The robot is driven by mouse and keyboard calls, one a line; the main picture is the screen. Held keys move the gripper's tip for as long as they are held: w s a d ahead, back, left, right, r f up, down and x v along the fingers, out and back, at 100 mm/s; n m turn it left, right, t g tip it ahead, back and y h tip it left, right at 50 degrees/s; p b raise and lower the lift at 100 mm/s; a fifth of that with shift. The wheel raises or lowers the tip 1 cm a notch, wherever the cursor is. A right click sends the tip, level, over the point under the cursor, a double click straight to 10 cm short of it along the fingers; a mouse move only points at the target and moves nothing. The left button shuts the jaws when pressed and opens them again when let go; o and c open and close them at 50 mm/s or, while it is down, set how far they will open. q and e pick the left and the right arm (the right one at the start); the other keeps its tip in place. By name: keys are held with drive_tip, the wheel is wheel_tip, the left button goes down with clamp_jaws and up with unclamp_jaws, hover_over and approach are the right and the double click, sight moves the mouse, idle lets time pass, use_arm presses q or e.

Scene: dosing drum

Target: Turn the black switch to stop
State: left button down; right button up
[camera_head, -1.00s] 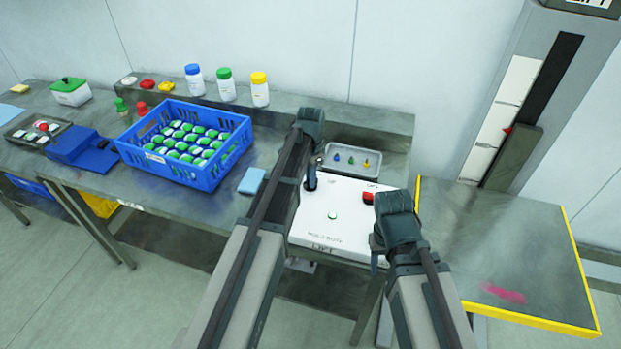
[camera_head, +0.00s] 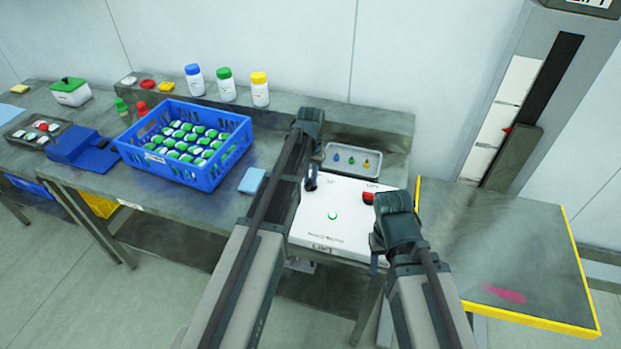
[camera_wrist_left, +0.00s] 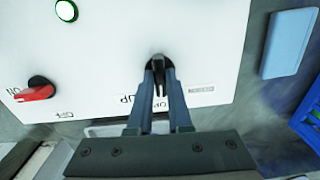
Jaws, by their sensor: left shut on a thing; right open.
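The black switch (camera_wrist_left: 158,64) is a round black knob on the white control panel (camera_wrist_left: 190,30), seen in the left wrist view. My left gripper (camera_wrist_left: 159,75) is shut on it, with one finger on each side of its handle. Small printed labels lie beside the knob, partly covered by the fingers, so I cannot tell its exact setting. In the head view my left gripper (camera_head: 311,180) is at the panel's upper left and mostly hides the switch. My right gripper (camera_head: 375,250) is open and empty at the panel's right edge.
A red switch (camera_wrist_left: 38,93) and a green round button (camera_wrist_left: 67,11) are on the same panel. A grey tray (camera_head: 352,160) with small coloured pieces lies behind it. A blue crate (camera_head: 190,178) and a light blue block (camera_head: 252,180) stand to the left.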

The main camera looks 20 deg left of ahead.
sight(310, 180)
use_arm(q)
drive_tip(key=shift+n, duration=0.3)
drive_tip(key=c, duration=0.8)
unclamp_jaws()
drive_tip(key=shift+c, duration=0.2)
wheel_tip(310, 180, up, 14)
drive_tip(key=p, duration=1.3)
drive_tip(key=shift+p, duration=0.4)
drive_tip(key=shift+f, duration=0.1)
